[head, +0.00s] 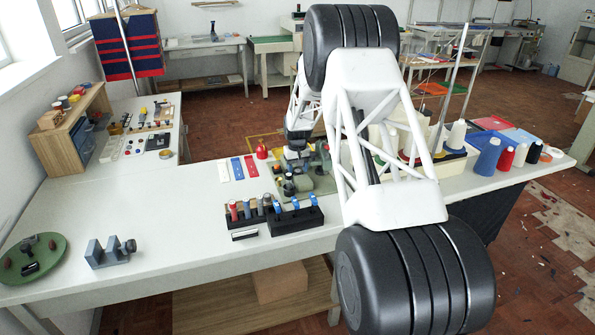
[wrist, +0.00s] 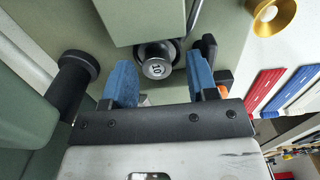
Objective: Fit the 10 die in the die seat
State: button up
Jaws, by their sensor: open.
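The 10 die (wrist: 156,67) shows in the wrist view as a small metal cylinder with "10" on its end face. It is at a dark round fitting under the green block (wrist: 150,20) of the machine; how deep it sits I cannot tell. My gripper (wrist: 158,75) is open, with one blue finger on each side of the die and visible gaps between. In the head view the green machine (head: 308,180) stands mid-table, and my arm hides part of it. The die seat itself cannot be made out clearly there.
A black knob (wrist: 77,68) projects left of my fingers, and a brass part (wrist: 272,14) is at upper right. Black racks (head: 297,219) with several coloured-handled tools stand in front of the machine. Thread cones (head: 488,157) stand at right. The table's left middle is clear.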

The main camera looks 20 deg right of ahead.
aim_at(298, 170)
notch_tip(298, 170, up, 11)
jog(key=shift+w+d, duration=0.15)
dwell(0.6)
jog(key=shift+r, duration=0.1)
jog(key=s+a+r+t, duration=0.1)
jog(key=s+a+r, duration=0.2)
jog(key=s+r, duration=0.55)
jog(key=s+a+r, duration=0.4)
jog(key=s+r, duration=0.1)
jog(key=s, duration=0.7)
jog(key=s+a+r+t, duration=0.1)
jog(key=s+a+r, duration=0.2)
jog(key=s+r, duration=0.5)
jog(key=s+a+f, duration=0.1)
jog(key=s, duration=1)
jog(key=s+a+f, duration=0.2)
jog(key=s, duration=1)
jog(key=s+a+f, duration=0.1)
jog(key=s, duration=1.1)
jog(key=shift+a+f+t, duration=0.3)
jog(key=shift+f+t, duration=0.1)
